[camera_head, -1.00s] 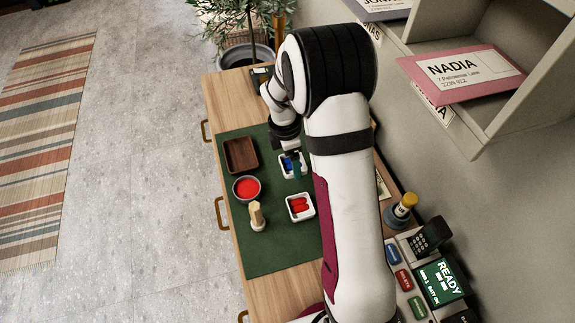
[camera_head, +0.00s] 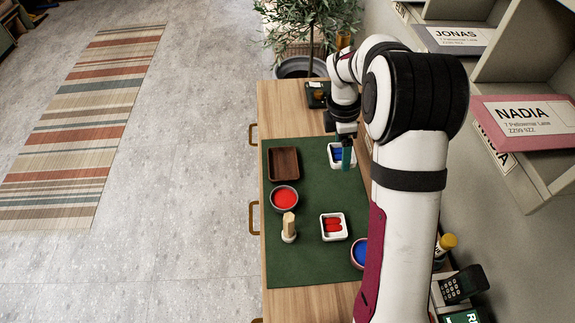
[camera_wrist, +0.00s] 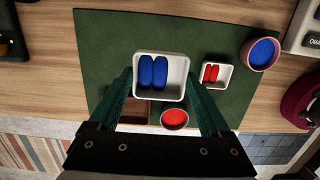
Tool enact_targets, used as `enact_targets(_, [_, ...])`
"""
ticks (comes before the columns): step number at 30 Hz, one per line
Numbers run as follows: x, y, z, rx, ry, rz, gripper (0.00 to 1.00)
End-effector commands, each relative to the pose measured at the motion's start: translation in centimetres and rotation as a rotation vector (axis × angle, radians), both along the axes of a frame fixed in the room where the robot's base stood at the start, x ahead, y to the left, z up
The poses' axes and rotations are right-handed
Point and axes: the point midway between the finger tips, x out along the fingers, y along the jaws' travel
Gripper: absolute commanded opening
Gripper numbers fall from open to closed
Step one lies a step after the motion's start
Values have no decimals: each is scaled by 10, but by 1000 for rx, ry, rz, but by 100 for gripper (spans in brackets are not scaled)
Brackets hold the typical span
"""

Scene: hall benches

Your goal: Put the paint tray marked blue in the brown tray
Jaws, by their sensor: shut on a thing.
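The paint tray marked blue (camera_head: 333,158) is white with two blue blocks of paint inside. In the wrist view this tray (camera_wrist: 176,72) is between my gripper's teal fingers, which are shut on its sides. My gripper (camera_wrist: 160,78) also shows in the head view (camera_head: 346,156). The tray looks larger than the other white tray and seems raised above the mat. The brown tray (camera_head: 284,165) is an empty, dark wooden tray on the green mat, left of my gripper. In the wrist view it (camera_wrist: 135,113) is partly hidden behind the held tray.
A red paint bowl (camera_head: 284,197), a white tray with red paint (camera_head: 333,226) and a pale wooden stamp-like piece (camera_head: 289,226) stand on the green mat (camera_head: 300,265). A blue bowl (camera_wrist: 262,53) is at the mat's edge. Shelves (camera_head: 520,60) rise on the right.

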Motion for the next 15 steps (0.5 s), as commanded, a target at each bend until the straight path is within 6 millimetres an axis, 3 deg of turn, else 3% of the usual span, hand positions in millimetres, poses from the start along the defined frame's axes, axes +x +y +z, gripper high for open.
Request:
enact_targets(5, [27, 36, -3, 2, 0, 2, 16])
enact_targets(15, [64, 124, -60, 2, 0, 1, 16])
